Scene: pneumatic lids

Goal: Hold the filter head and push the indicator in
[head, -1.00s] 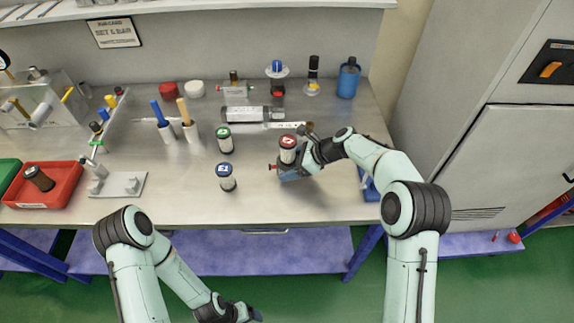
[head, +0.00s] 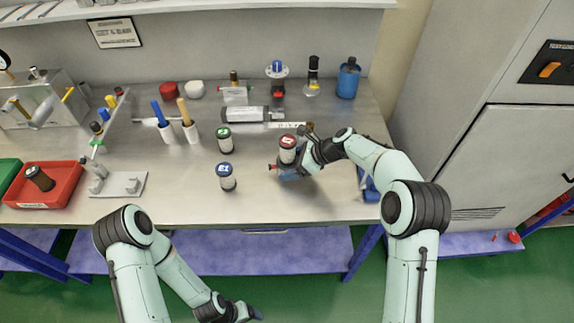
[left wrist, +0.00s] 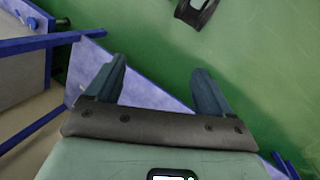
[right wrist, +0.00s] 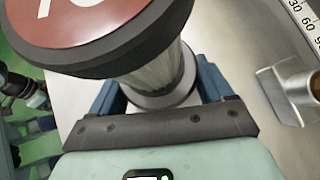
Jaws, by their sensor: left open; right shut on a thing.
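A red-capped filter head (head: 288,142) with a pale number on top stands upright near the front right of the bench. In the right wrist view its red cap (right wrist: 85,20), dark rim and clear body fill the upper left. My right gripper (head: 291,173) is shut on it below the cap, with a finger on each side of the lower body. A small red knob (head: 271,167), which looks like the indicator, sticks out to the left by the fingertips. My left gripper (head: 242,312) is open and empty, low in front of the bench; its fingers show apart in the left wrist view (left wrist: 158,78).
Green-capped (head: 225,141) and blue-capped (head: 227,177) canisters stand left of the held one. A red tray (head: 62,198) is far left. The bench front between tray and canisters is mostly clear.

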